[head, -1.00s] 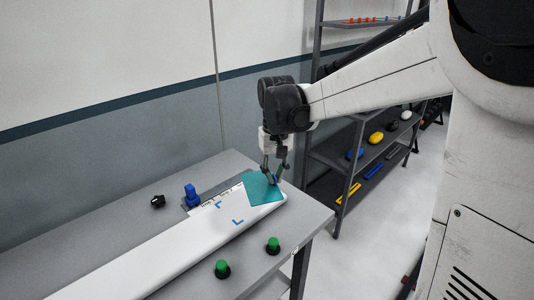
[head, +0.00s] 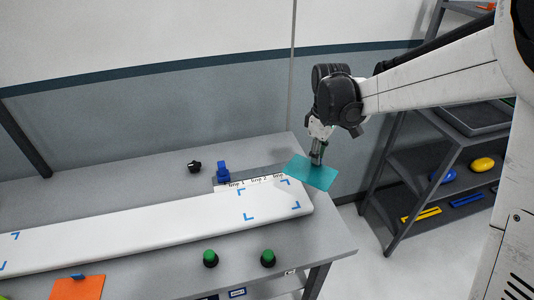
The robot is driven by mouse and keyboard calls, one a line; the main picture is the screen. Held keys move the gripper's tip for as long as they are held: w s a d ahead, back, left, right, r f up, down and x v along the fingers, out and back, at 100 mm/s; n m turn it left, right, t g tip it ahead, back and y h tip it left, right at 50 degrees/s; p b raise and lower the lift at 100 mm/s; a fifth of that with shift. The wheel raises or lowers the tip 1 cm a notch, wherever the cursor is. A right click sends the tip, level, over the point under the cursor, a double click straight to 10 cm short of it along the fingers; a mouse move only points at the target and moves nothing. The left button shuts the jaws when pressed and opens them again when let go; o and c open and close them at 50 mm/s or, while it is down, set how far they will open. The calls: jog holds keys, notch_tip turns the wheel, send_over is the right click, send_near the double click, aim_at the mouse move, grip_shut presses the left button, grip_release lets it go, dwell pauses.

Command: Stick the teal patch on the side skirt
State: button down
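The teal patch (head: 313,174) is a flat square sheet. My gripper (head: 316,160) is shut on its upper edge and holds it over the right end of the side skirt, apparently above the surface. The side skirt (head: 150,228) is a long white panel lying across the table. Blue corner marks (head: 248,217) outline an area near its right end, and the patch is up and to the right of this area. More blue marks (head: 15,236) show at the left.
An orange patch (head: 76,289) lies at the front left. Two green-topped knobs (head: 210,258) stand along the front side. A blue clamp-like piece (head: 222,172), a black knob (head: 195,167) and a labelled strip (head: 250,184) are behind the skirt. A shelf (head: 400,210) stands right of the table.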

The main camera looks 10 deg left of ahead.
aim_at(264, 189)
jog(key=s+a+f+n+p, duration=0.2)
jog(key=s+a+n+p, duration=0.15)
jog(key=a+n, duration=0.9)
jog(key=shift+s+a+f+m+b, duration=0.1)
jog(key=shift+a+f+m+b, duration=0.4)
jog(key=shift+f, duration=0.85)
jog(key=shift+w+a+f+m+b, duration=0.1)
jog(key=shift+a+f+m+b, duration=0.45)
jog(key=shift+f, duration=0.85)
jog(key=shift+s+a+f+m+b, duration=0.1)
jog(key=shift+a+f+m+b, duration=0.1)
jog(key=shift+f+b, duration=0.85)
jog(key=shift+f+p, duration=0.3)
jog(key=shift+f+b, duration=0.65)
jog(key=shift+b, duration=0.2)
jog(key=c, duration=1.8)
grip_release()
jog(key=shift+c, duration=0.2)
jog(key=shift+r, duration=0.1)
